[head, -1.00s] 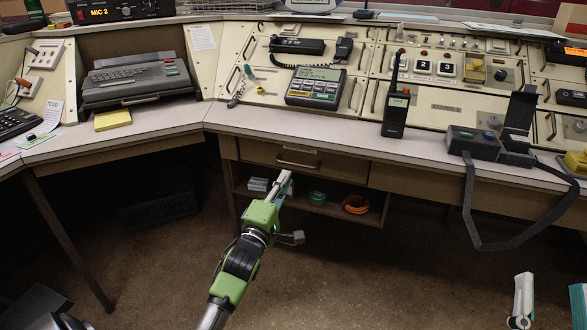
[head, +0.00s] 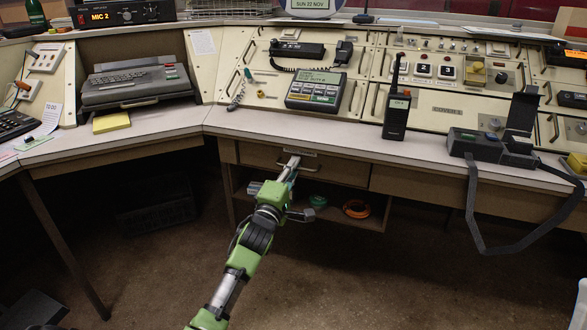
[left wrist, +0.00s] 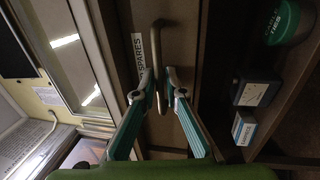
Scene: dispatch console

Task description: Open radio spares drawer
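The radio spares drawer (head: 255,157) is under the desk in the head view, its front flush and shut. In the left wrist view its front carries a "SPARES" label (left wrist: 138,52) and a metal bar handle (left wrist: 158,40). My left gripper (head: 291,163) is at the drawer front and covers much of the handle in the head view. In the left wrist view the left gripper (left wrist: 158,85) is open, with its fingers on either side of the handle and gaps showing. A pale sliver at the lower right edge of the head view may be my right gripper; its fingers are not clear.
An open shelf below the drawer holds an orange coil (head: 356,208) and a green roll (head: 318,200). A handheld radio (head: 396,115) stands on the desk above. The floor in front is clear.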

